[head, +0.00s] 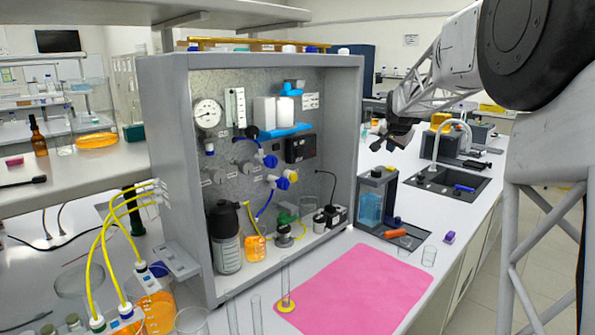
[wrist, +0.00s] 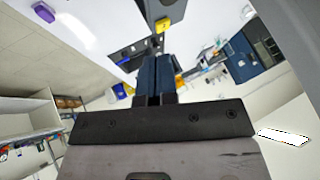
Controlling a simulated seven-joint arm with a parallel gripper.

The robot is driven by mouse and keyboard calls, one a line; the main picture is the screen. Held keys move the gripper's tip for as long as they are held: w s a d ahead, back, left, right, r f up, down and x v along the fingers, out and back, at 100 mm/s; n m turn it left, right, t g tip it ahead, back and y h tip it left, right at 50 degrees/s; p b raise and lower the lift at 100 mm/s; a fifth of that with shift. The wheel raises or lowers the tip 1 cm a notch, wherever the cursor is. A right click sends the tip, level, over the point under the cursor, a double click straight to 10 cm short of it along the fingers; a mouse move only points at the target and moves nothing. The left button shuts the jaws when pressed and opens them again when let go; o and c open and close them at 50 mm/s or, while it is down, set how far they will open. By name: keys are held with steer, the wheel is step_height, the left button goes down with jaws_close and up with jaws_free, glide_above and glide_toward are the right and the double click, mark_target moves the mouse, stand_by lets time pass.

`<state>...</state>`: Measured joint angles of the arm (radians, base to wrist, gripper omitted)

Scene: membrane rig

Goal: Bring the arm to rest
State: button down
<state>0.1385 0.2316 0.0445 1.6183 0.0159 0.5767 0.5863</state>
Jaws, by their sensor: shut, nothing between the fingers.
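My gripper (head: 396,138) hangs in the air at the end of my arm, in front of and to the right of the grey rig cabinet, above the white bench. In the wrist view my gripper (wrist: 158,62) has its two dark fingers together, with nothing seen between them. The fingers touch nothing that I can make out. My arm reaches in from the upper right of the head view.
The rig cabinet (head: 175,150) holds a gauge, valves and bottles. A tank with blue liquid (head: 371,205) stands below my gripper. A pink mat (head: 350,290), glass beakers (head: 429,256) and a sink (head: 447,183) are on the bench. Air around the gripper looks clear.

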steer(key=s+a+n+g, duration=0.15)
steer(key=s+a, duration=0.25)
steer(key=s, duration=1.2)
steer(key=s+a+n+g, duration=0.1)
steer(key=s+a+n, duration=0.25)
steer(key=s, duration=1.15)
steer(key=s+a+f+n, duration=0.1)
steer(key=s+f, duration=0.3)
steer(key=s, duration=0.6)
steer(key=s+a+f+n+g, duration=0.1)
steer(key=s+f, duration=0.4)
steer(key=s, duration=0.6)
steer(key=s+a+f+n+g, duration=0.1)
steer(key=s+f, duration=0.3)
steer(key=s, duration=0.7)
steer(key=shift+a+f+y, duration=0.25)
steer(key=shift+a+y, duration=0.15)
steer(key=shift+a, duration=0.5)
